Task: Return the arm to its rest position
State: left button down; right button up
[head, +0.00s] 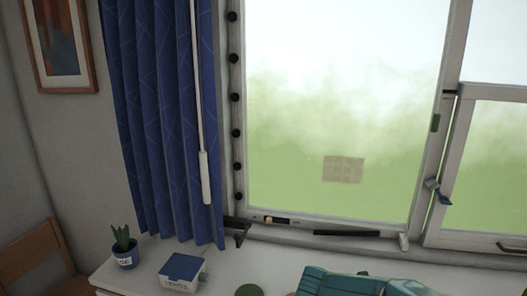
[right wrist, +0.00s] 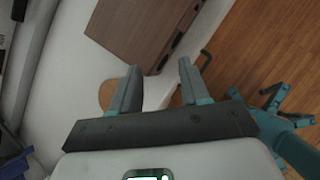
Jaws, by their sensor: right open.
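My right gripper (right wrist: 158,68) shows in the right wrist view. Its two grey-teal fingers stand apart with nothing between them. Past the fingertips are a white surface (right wrist: 75,75) and a brown wooden piece (right wrist: 140,28). A teal part at the bottom of the head view seems to be mine, but no fingers show there. My left gripper is in neither view.
A white counter (head: 215,280) below the window (head: 335,80) holds a potted plant (head: 124,252) and a blue-lidded box (head: 183,270). A blue curtain (head: 165,120) hangs at left. A wooden chair (head: 35,255) stands lower left. Wooden floor (right wrist: 250,50) shows in the right wrist view.

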jog(key=s+a+f+m+g+y+b, duration=0.1)
jog(key=s+a+f+m+g+y, duration=0.4)
jog(key=s+f, duration=0.55)
jog(key=s+a+f+m+y, duration=0.3)
jog(key=s+f+m, duration=0.4)
jog(key=s+f, duration=0.3)
jog(key=s+d+f+m+y, duration=0.1)
jog(key=s+f+m, duration=0.4)
jog(key=m, duration=0.8)
jog(key=s, duration=0.3)
jog(key=shift+s+t, duration=0.35)
jog(key=shift+t, duration=0.05)
jog(key=shift+s, duration=0.1)
jog(key=shift+d, duration=0.15)
